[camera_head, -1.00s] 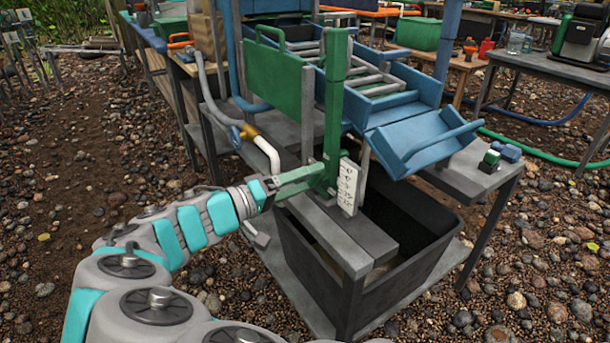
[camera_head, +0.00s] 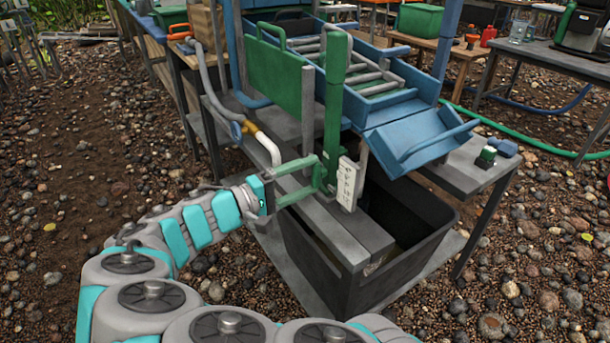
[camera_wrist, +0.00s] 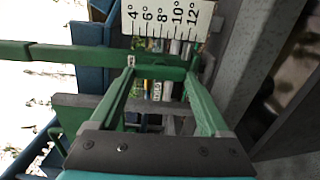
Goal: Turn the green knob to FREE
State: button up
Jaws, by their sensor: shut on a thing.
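The green post (camera_head: 334,110) stands upright on the grey bench frame, with a white scale plate (camera_head: 347,184) beside its lower end. In the wrist view the scale plate (camera_wrist: 165,18) shows 4 to 12. My gripper (camera_head: 322,172) reaches in from the left with its green fingers at the foot of the post. In the wrist view the two fingers (camera_wrist: 162,66) close in on a green part (camera_wrist: 160,73) at the post, below the scale. I take this part for the knob, but its shape is mostly hidden. No FREE mark can be read.
A black tub (camera_head: 310,245) stands under the bench. A blue chute (camera_head: 420,137) slopes down to the right of the post. A green panel (camera_head: 273,75) and a hose (camera_head: 265,145) are close to the left. Small green and blue pieces (camera_head: 487,155) sit on the right ledge.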

dwell(0.3)
jog(key=o, duration=1.2)
jog(key=shift+a, duration=0.15)
jog(key=v, duration=0.7)
jog(key=shift+s+a+b, duration=0.25)
jog(key=shift+b, duration=0.05)
jog(key=shift+f, duration=0.1)
